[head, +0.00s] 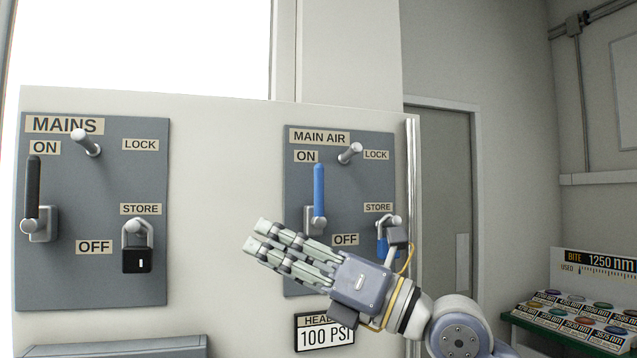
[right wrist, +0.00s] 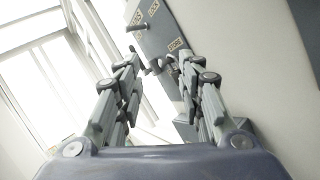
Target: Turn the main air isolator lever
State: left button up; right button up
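The blue main air lever (head: 319,190) stands upright beside the ON label on the grey MAIN AIR panel (head: 298,257). Its pivot sits low on the panel, just above my right fingers in the head view. My right gripper (head: 262,240) points left in front of the panel's lower part, below the lever. Its fingers are spread with a clear gap in the right wrist view (right wrist: 160,82), and nothing is between them. The OFF label (head: 345,240) lies low and right of the lever. A blue padlock (head: 382,240) at STORE is partly hidden by my wrist. My left gripper is not in view.
The MAINS panel (head: 70,280) on the left has a black upright lever (head: 33,187) and a black padlock (head: 137,258). A metal peg (head: 350,153) sticks out above the blue lever. A 100 PSI sign (head: 325,335) is below. A lens rack (head: 575,320) stands at right.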

jog(key=w+d+r+t+h, duration=0.2)
jog(key=w+r+t+h, duration=0.1)
jog(key=w+r+h, duration=0.15)
jog(key=m+t+h, duration=0.2)
jog(key=t+h, duration=0.3)
jog(key=h, duration=0.2)
send_near(322, 180)
jog(key=p+x, duration=0.5)
jog(key=x, duration=0.5)
jog(key=shift+w+a+f+p, duration=0.15)
jog(key=shift+w+a+p, duration=0.2)
jog(key=shift+w, duration=0.1)
grip_shut()
